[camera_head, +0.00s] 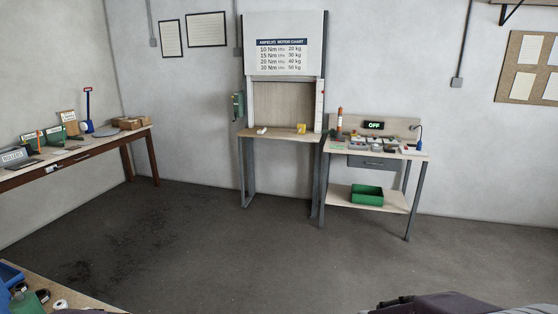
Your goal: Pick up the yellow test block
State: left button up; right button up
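A small yellow block (301,128) sits on the right part of the narrow wooden bench (279,137) under the motor chart, across the room. I take it for the test block; it is too small to read any marking. A small whitish item (262,130) lies on the left part of the same bench. Neither of my grippers can be made out in the head view. Dark shapes along the bottom edge are too cut off to tell.
A long table (80,155) runs along the left wall. A table corner (80,300) shows at bottom left. The middle floor is clear.

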aim_at(301, 127)
jog(key=i, duration=5.5)
jog(key=i+j+z, duration=0.15)
jog(key=i, duration=0.75)
